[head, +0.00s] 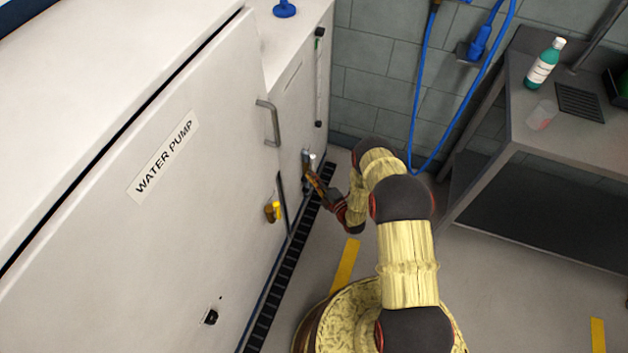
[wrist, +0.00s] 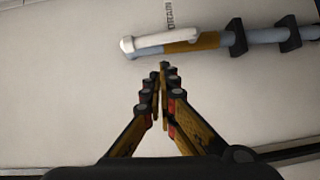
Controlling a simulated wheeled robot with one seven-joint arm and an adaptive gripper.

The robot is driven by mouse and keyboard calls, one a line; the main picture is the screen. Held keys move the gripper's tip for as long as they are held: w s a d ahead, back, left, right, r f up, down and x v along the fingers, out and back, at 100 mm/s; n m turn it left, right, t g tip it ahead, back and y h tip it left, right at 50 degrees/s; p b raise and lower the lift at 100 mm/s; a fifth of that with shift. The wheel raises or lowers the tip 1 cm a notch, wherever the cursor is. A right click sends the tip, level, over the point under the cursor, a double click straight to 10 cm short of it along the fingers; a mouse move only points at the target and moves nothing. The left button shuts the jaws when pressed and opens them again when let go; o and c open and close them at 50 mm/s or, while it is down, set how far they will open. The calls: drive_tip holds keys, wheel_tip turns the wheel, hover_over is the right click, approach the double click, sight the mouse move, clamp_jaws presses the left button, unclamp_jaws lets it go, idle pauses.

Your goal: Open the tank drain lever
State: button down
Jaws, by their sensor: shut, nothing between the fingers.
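The drain lever (wrist: 150,43) is a pale, round-ended handle in the upper middle of the wrist view. It lies roughly in line with a grey pipe (wrist: 262,36) and overlaps a brass-coloured valve body (wrist: 208,42). A DRAIN label (wrist: 170,14) is on the white panel above it. My gripper (wrist: 161,70) is shut and empty, its fingertips just below the lever in that picture; I cannot tell if they touch. In the head view my gripper (head: 309,176) is close to the cabinet's lower front, partly covering the small pipe and lever (head: 306,159).
The white cabinet has a WATER PUMP door (head: 150,215) with a grey handle (head: 269,122) and a yellow knob (head: 275,211). A dark floor grate (head: 272,300) runs along its base. A grey table (head: 575,140) with a green bottle (head: 544,64) stands right. Floor between is open.

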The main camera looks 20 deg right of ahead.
drive_tip(key=p+v, duration=0.3)
drive_tip(key=v, duration=0.7)
drive_tip(key=shift+s+f, duration=0.25)
drive_tip(key=shift+f, duration=0.15)
drive_tip(key=shift+a, duration=0.1)
